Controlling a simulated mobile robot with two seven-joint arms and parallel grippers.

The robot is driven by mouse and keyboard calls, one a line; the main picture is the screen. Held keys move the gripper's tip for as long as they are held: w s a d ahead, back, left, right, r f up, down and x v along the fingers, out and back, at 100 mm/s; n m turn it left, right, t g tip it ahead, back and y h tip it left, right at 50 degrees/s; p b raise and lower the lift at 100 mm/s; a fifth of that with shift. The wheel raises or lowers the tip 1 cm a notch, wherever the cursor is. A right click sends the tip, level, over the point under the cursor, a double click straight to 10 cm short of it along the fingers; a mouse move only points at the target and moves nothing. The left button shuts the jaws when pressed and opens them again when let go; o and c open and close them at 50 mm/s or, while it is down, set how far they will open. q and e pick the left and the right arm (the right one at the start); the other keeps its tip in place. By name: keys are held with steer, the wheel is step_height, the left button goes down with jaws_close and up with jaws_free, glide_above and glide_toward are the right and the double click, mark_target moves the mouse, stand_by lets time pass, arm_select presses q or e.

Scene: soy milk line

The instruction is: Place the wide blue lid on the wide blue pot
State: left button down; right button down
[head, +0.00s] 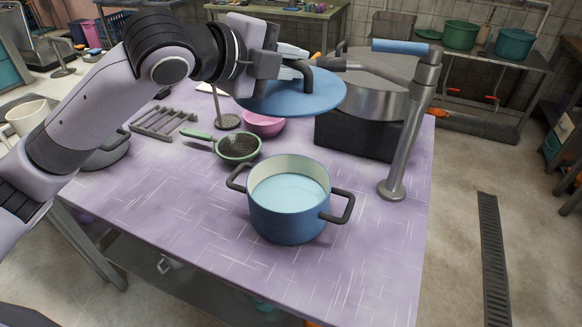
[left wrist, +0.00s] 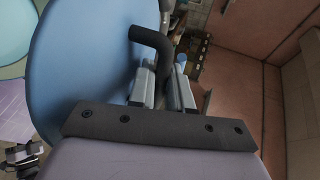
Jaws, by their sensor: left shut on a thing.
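The wide blue lid (head: 300,98) hangs in the air in the head view, roughly level, above and behind the pot, not touching it. My left gripper (head: 297,66) is shut on the lid's dark bent handle (left wrist: 150,38). The lid fills much of the left wrist view (left wrist: 80,60), with the left gripper's fingers (left wrist: 164,85) around the handle. The wide blue pot (head: 288,217) stands upright and uncovered on the table, pale liquid inside, a dark handle on each side. My right gripper is not in view.
A grey metal post with a blue-ended arm (head: 410,125) stands right of the pot. Behind are a dark block (head: 350,137) under a metal vessel, a pink bowl (head: 263,124) and a green-handled strainer (head: 239,148). The purple table (head: 180,220) is clear left of the pot.

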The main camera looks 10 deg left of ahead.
arm_select(q)
step_height(320, 180, down, 18)
steer(key=shift+b, duration=0.35)
steer(key=shift+f, duration=0.15)
steer(key=shift+f, duration=0.5)
steer(key=c, duration=1.1)
jaws_free()
steer(key=shift+o, duration=0.2)
